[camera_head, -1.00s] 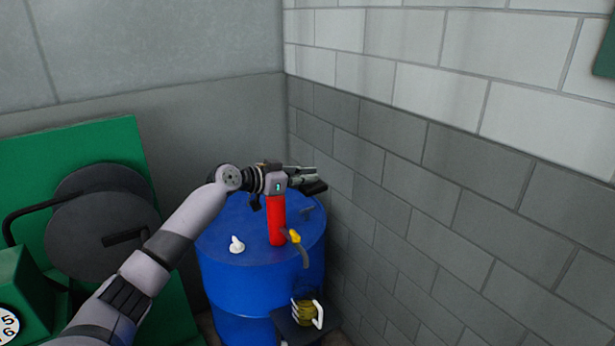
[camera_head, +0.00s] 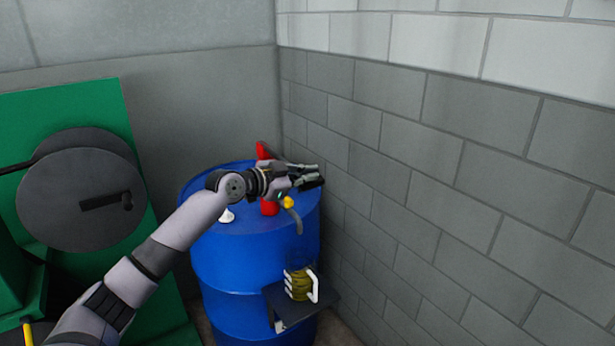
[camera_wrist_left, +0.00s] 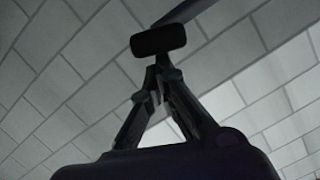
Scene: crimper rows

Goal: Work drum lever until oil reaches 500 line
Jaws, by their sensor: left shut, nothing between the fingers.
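The blue drum (camera_head: 235,262) stands in the corner with a red pump (camera_head: 263,151) upright on top. The pump's yellow-tipped spout (camera_head: 288,202) bends down toward a clear jug (camera_head: 300,284) with a white handle. The jug holds brown-yellow oil; its 500 line is too small to read. My left gripper (camera_head: 314,176) is in front of the pump, hiding its middle, with its fingers pointing right. In the left wrist view the fingers (camera_wrist_left: 157,72) meet, empty, just below a dark block on a bar, probably the lever grip (camera_wrist_left: 158,40). My right gripper is out of view.
The jug stands on a small dark shelf (camera_head: 290,318) at the drum's side. A white cap (camera_head: 227,216) sits on the drum top. A grey brick wall (camera_head: 400,185) is close on the right. A green machine with a grey disc (camera_head: 80,200) stands left.

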